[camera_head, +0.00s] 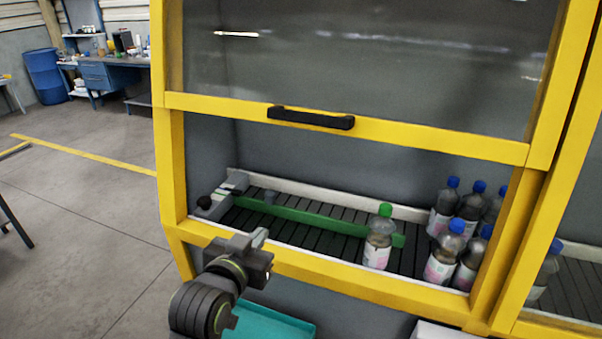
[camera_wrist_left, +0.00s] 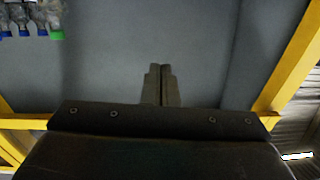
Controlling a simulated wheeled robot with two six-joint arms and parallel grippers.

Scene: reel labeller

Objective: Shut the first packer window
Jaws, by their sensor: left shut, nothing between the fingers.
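The packer window (camera_head: 420,75) is a clear pane in a yellow frame, raised, with an open gap below its bottom rail. A black handle (camera_head: 310,118) sits on that rail. My left gripper (camera_head: 249,240) is at the lower left of the opening, in front of the bottom yellow beam and below the handle, apart from it. In the left wrist view the fingers (camera_wrist_left: 161,86) are together with nothing between them. My right gripper is in neither view.
Inside are a green bar (camera_head: 300,216), a bottle with a green cap (camera_head: 378,240) and several blue-capped bottles (camera_head: 443,262) at right. A teal tray (camera_head: 270,322) is below the opening.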

